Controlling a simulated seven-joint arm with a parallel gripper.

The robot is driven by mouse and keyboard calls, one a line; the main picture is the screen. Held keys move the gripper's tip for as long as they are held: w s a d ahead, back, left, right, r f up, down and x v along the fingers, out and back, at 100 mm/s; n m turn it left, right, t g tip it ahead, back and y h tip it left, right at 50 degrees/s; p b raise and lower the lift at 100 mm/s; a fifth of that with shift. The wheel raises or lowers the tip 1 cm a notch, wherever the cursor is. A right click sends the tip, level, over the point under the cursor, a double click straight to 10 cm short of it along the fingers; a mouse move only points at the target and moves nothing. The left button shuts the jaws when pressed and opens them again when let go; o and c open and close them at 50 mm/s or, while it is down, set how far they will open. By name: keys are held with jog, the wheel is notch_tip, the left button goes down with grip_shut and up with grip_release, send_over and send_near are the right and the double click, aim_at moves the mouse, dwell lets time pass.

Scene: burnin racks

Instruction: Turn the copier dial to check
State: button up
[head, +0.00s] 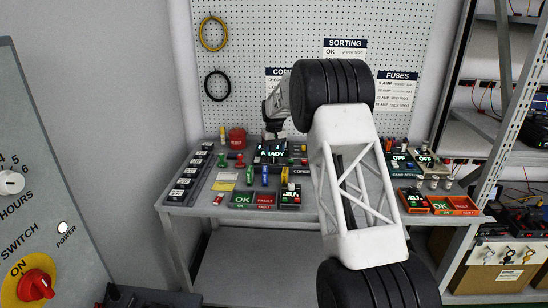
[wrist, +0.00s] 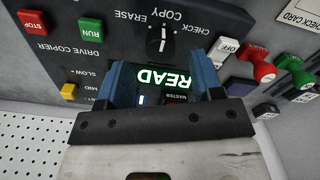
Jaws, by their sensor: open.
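The copier dial (wrist: 161,42) is a dark round knob with a white pointer line in the wrist view. The picture there is turned, with labels ERASE, COPY and CHECK around the dial; the pointer seems to aim near COPY. My gripper (wrist: 160,64) has two blue fingers spread apart with nothing held between them. The dial lies just beyond the fingertips, roughly centred; I see no contact. The copier's lit display (wrist: 163,82), partly cut off by my gripper, shows between the fingers.
Close to the dial are a green RUN button (wrist: 91,31), a red STOP button (wrist: 33,21), and red (wrist: 258,65) and green (wrist: 290,63) knobs. An OK/FAULT tray (head: 242,200) stands at the bench front. My arm hides the bench's middle right.

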aim_at(274, 157)
jog(key=shift+f, duration=1.7)
jog(key=c, duration=0.9)
